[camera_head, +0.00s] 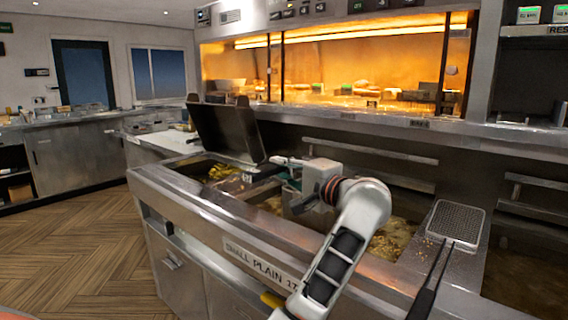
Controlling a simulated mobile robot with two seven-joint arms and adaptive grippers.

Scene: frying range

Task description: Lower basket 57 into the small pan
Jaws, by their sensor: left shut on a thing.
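My left gripper (287,172) is over the middle of the fryer, its arm rising from the bottom of the head view. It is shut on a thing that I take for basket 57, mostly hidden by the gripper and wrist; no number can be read. Metal shows below the gripper, but I cannot tell how deep it sits. The pan at the left end (216,171) holds yellowish oil. My right gripper is not in view.
A raised dark lid (224,132) stands behind the left pan. A mesh basket (456,222) with a long black handle (428,292) lies on the right ledge. A lit warming shelf (340,85) runs behind. Open wooden floor (80,250) lies at left.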

